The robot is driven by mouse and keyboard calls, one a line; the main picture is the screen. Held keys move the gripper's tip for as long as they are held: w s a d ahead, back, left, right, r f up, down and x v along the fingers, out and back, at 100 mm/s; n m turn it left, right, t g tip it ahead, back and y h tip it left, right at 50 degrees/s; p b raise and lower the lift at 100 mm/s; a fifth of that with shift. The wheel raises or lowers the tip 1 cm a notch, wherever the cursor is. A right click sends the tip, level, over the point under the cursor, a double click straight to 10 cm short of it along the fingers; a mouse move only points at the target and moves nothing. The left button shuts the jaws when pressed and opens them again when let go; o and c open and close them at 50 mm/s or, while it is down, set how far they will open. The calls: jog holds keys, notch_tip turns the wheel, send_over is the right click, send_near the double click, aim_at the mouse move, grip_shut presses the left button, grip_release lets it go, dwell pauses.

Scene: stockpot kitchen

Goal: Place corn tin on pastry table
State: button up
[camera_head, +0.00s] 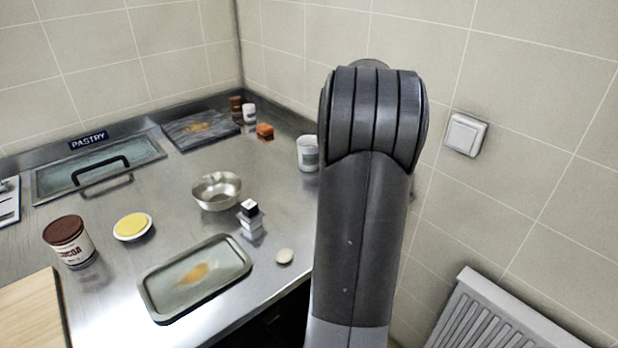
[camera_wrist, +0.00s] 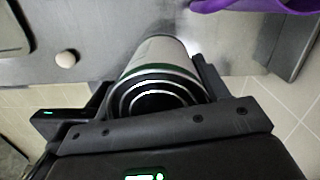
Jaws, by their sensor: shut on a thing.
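My gripper (camera_wrist: 158,105) is shut on a tin (camera_wrist: 160,52), seen end-on in the wrist view. The tin is pale with a dark green band, and its ringed metal end faces the camera. I take it as the corn tin, though no label can be read. It is by the edge of a grey metal worktop; I cannot tell whether it touches. In the head view my arm hides the gripper. The pastry table (camera_head: 190,237) is a steel worktop with a blue PASTRY sign (camera_head: 88,140) at its back.
On the table are a green-grey tray (camera_head: 160,311), steel bowl (camera_head: 217,191), cocoa tub (camera_head: 70,242), yellow-topped dish (camera_head: 133,226), small shaker (camera_head: 250,219), pale round piece (camera_head: 285,256) and white container (camera_head: 308,153). A purple thing (camera_wrist: 255,5) lies at upper right in the wrist view. A radiator (camera_head: 500,315) stands right.

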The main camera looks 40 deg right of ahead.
jog(key=shift+s+d+r, duration=0.1)
jog(key=shift+s+r, duration=0.15)
jog(key=w+a+n, duration=0.3)
jog(key=w+a, duration=0.7)
jog(key=w+a+r+n+y, duration=0.1)
jog(key=w+a+n, duration=0.35)
jog(key=a, duration=1.05)
jog(key=w+a+r+n, duration=0.1)
jog(key=w+a+n, duration=0.1)
jog(key=w+a, duration=0.95)
jog(key=s+a+n, duration=0.2)
jog(key=s+a, duration=0.2)
jog(key=a, duration=0.9)
jog(key=s+a+n+g, duration=0.1)
jog(key=s+a+n, duration=0.2)
jog(key=a, duration=1)
jog(key=s+a+n, duration=0.2)
jog(key=s+a, duration=0.2)
jog(key=a, duration=0.9)
jog(key=shift+s+a+f, duration=0.3)
jog(key=shift+a+f, duration=1.45)
jog(key=shift+a, duration=0.25)
jog(key=shift+s+a+f, duration=0.25)
jog(key=shift+a+f, duration=1.55)
jog(key=shift+a, duration=0.25)
jog(key=shift+s+a+f, duration=0.3)
jog(key=shift+a+f, duration=1.45)
jog(key=shift+a, duration=0.25)
